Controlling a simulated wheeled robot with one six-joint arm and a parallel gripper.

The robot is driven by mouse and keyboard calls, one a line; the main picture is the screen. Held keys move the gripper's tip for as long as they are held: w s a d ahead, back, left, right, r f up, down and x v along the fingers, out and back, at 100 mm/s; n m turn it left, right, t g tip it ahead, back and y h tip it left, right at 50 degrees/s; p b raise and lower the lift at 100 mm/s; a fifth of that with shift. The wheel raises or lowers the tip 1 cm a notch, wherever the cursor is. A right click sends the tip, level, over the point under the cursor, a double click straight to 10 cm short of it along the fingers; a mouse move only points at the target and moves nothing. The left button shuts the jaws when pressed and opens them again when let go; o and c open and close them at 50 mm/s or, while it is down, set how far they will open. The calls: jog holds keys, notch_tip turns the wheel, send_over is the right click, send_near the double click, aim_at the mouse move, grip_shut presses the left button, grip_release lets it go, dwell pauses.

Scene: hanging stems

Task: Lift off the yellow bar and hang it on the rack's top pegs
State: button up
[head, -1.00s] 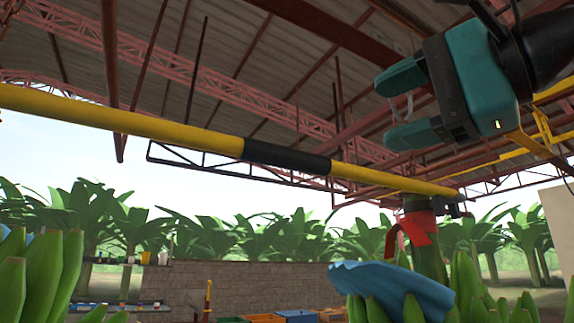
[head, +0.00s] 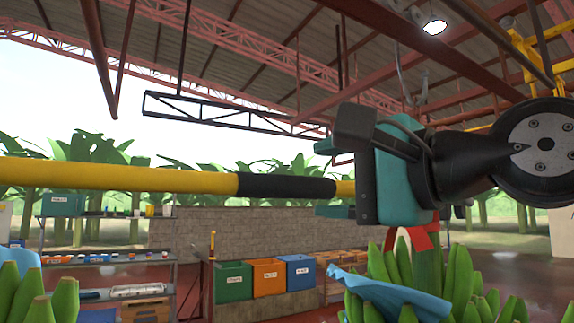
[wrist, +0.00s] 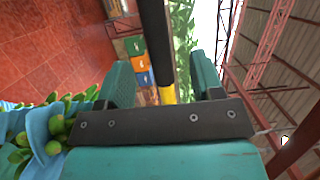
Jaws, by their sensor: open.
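The yellow bar (head: 120,177) runs level across the head view from the left edge, with a black sleeve (head: 287,187) near its right part. My gripper (head: 328,180) is open at the right end of the sleeve, one finger above the bar's line and one below. In the wrist view the black sleeve (wrist: 155,40) and a short yellow piece pass between the two spread fingers, without clear contact. My gripper hides part of the bar's right end. I cannot make out the rack's top pegs.
Green banana bunches with blue covers (head: 388,292) stand low at right and left. A shelf unit (head: 110,262) with small goods is at back left. Green, orange and blue bins (head: 268,276) stand by a block wall. A dark truss (head: 230,112) hangs above.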

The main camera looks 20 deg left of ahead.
aim_at(296, 184)
jog(key=p+x, duration=0.4)
jog(key=x, duration=0.3)
jog(key=shift+w, duration=0.1)
jog(key=shift+w+a+f, duration=0.15)
jog(key=shift+a, duration=0.1)
jog(key=shift+c, duration=0.4)
jog(key=c, duration=1)
